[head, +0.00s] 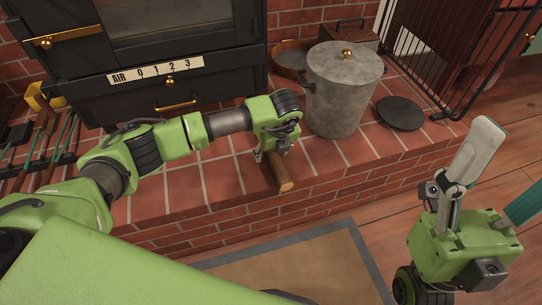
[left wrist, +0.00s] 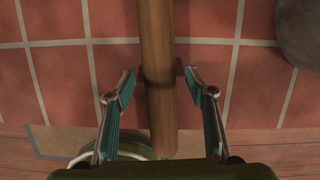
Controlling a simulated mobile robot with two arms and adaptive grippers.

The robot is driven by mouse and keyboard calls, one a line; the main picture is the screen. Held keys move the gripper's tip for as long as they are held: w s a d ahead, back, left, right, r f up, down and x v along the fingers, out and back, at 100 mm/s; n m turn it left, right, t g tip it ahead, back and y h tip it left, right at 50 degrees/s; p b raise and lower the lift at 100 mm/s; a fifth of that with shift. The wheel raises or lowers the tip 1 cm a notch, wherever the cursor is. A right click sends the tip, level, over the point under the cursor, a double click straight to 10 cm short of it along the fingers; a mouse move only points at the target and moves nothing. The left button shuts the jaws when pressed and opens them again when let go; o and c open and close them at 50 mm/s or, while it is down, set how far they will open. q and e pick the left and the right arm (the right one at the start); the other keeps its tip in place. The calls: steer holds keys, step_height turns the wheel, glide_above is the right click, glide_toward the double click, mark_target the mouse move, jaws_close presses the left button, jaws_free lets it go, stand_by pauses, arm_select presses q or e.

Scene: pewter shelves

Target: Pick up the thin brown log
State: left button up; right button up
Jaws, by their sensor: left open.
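The thin brown log (head: 281,175) lies on the red brick hearth, its pale cut end pointing toward the front edge. My left gripper (head: 271,151) is over the log, and the arm hides its far part. In the left wrist view the log (left wrist: 158,60) runs upright through the picture. The open fingers of my left gripper (left wrist: 160,84) stand on either side of it, with a gap at each side. My right gripper (head: 500,178) is at the right, away from the log, with its fingers spread and nothing seen between them.
A grey lidded pot (head: 341,95) stands right of the log. A dark round disc (head: 400,113) lies beyond it. A black stove (head: 170,60) is behind my left arm, and fire tools (head: 30,150) are at the left. The brick hearth (head: 215,185) is clear left of the log.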

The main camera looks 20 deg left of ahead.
arm_select(q)
steer(key=shift+w+f, duration=0.1)
steer(key=shift+f, duration=0.4)
steer(key=shift+r, duration=0.1)
steer(key=c, duration=1.4)
